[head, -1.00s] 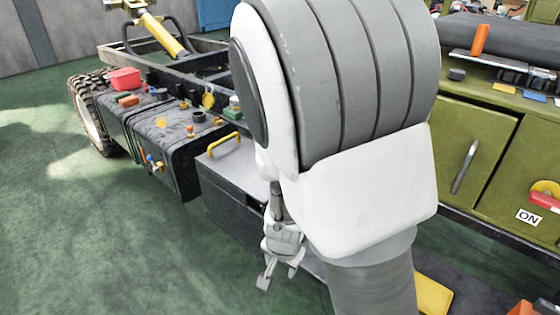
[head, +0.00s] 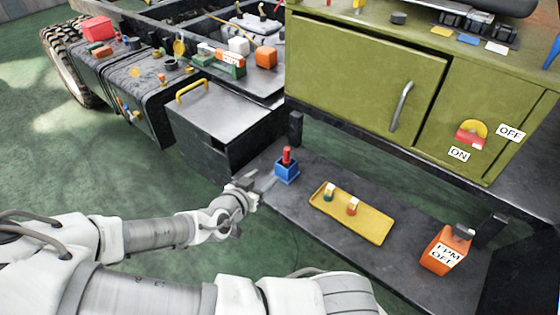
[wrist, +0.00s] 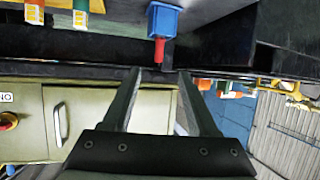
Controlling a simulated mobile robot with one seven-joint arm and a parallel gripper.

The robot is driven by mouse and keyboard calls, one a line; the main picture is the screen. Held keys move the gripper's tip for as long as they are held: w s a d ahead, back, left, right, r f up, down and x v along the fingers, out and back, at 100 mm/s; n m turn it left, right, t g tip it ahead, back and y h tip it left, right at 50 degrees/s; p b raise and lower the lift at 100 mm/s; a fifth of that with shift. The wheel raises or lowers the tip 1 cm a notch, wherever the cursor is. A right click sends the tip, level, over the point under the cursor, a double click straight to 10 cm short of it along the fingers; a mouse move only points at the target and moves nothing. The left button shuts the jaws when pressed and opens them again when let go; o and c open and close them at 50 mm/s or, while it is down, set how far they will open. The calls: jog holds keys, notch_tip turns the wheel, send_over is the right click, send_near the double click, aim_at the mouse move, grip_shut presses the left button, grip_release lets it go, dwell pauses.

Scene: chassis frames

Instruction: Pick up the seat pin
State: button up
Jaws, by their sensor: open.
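A red pin (head: 287,155), which looks to be the seat pin, stands upright in a blue block (head: 287,173) on the dark low shelf. My gripper (head: 264,184) is left of the block in the head view, open and empty, with its fingers toward the block. In the wrist view, which looks upside down, the red pin (wrist: 159,51) hangs from the blue block (wrist: 163,20). The open fingertips (wrist: 158,72) lie to either side of the line of the pin, just below its free end in the picture. I see no contact with it.
A yellow tray (head: 375,229) with two small white-topped pieces lies right of the block. An orange container (head: 444,251) stands farther right. A dark post (head: 296,128) and the green cabinet (head: 350,75) are behind. A dark box (head: 215,120) with a yellow handle is at left.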

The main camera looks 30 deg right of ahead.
jog(key=b, duration=0.5)
send_near(285, 157)
jog(key=x, duration=0.5)
jog(key=shift+f, duration=0.15)
jog(key=shift+b+x, duration=0.95)
jog(key=shift+x, duration=2.05)
grip_shut()
